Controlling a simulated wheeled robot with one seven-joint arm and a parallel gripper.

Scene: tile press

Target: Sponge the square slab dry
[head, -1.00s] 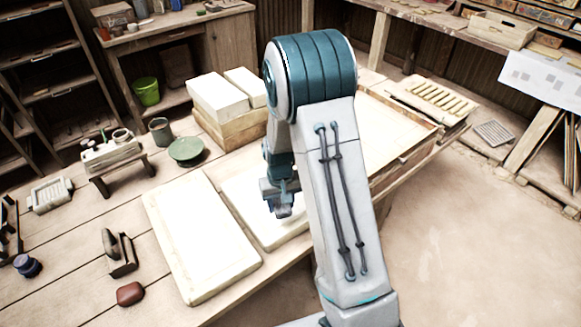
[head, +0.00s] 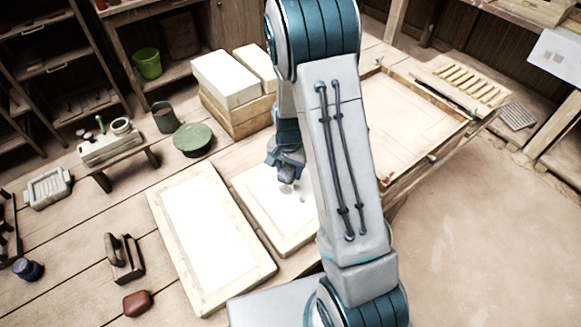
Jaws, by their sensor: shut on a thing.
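A pale square slab (head: 267,220) lies on the wooden table, its right part hidden behind my arm. My gripper (head: 287,168) is low over the slab's back part, shut on a small greyish thing (head: 287,178), which I take for the sponge. I cannot tell whether it touches the slab. A few faint grey spots (head: 300,196) show on the slab just in front of it. A longer pale slab (head: 205,240) with a cream border lies to the left.
Pale blocks (head: 225,80) on wood stand behind the slab. A green round dish (head: 193,139), a dark cup (head: 164,116) and a small bench (head: 118,158) stand at back left. A dark-handled tool (head: 124,258) and a reddish-brown lump (head: 137,303) lie front left. A shallow wooden frame (head: 425,160) is at right.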

